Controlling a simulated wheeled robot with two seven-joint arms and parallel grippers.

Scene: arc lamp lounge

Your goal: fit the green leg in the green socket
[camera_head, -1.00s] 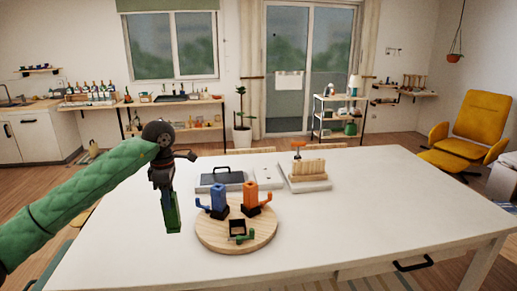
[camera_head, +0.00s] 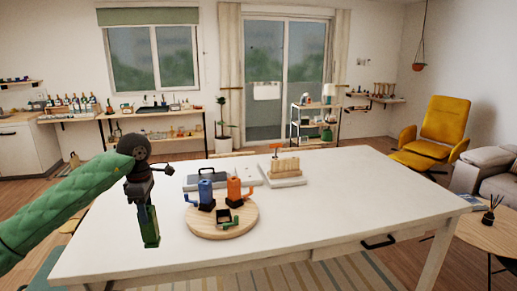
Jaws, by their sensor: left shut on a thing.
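My left gripper (camera_head: 142,203) is shut on the green leg (camera_head: 149,228), which hangs upright below it, left of the round wooden board. The round wooden board (camera_head: 208,231) lies on the white table. The green socket (camera_head: 223,217), a dark open square with a green arm, is at the front of the board and looks empty. A blue leg (camera_head: 206,192) and an orange leg (camera_head: 234,189) stand upright in dark sockets behind it. The leg and the board are apart. My right gripper is not in view.
On the white table (camera_head: 330,215), a grey tray with a dark handle (camera_head: 212,178) and a light block on a white base (camera_head: 285,166) stand behind the board. The right side of the table is clear. A yellow armchair (camera_head: 440,135) stands beyond.

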